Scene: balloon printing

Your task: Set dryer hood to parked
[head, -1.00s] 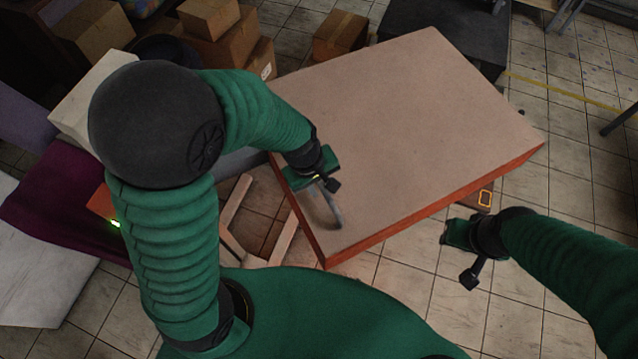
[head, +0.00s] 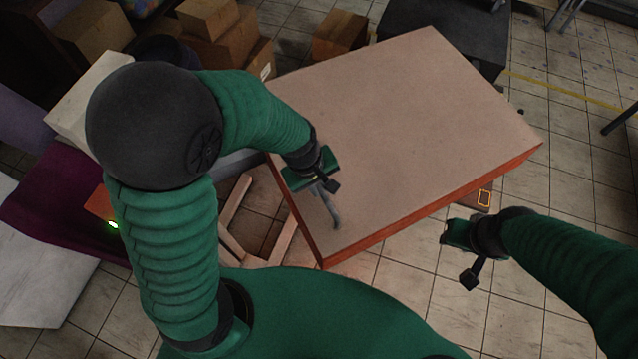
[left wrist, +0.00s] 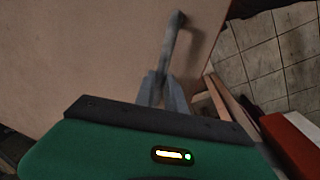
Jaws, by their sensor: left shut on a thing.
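The dryer hood (head: 420,130) is a large flat box with a beige top and red-orange edges, sitting tilted in the middle of the head view. Its grey bar handle (head: 334,212) is near the lower-left corner of the top; it also shows in the left wrist view (left wrist: 172,42). My left gripper (head: 322,188) is shut on the near end of this handle, with its fingers (left wrist: 162,92) closed around it in the wrist view. My right gripper (head: 445,236) hangs apart from the hood at lower right; its fingers are too small to read. What lies under the hood is hidden.
Cardboard boxes (head: 212,40) stand behind at upper left. A dark table (head: 450,35) is behind the hood. A red box with a green light (head: 100,205) and a pale frame (head: 235,215) are at left. Tiled floor (head: 570,190) is open at right.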

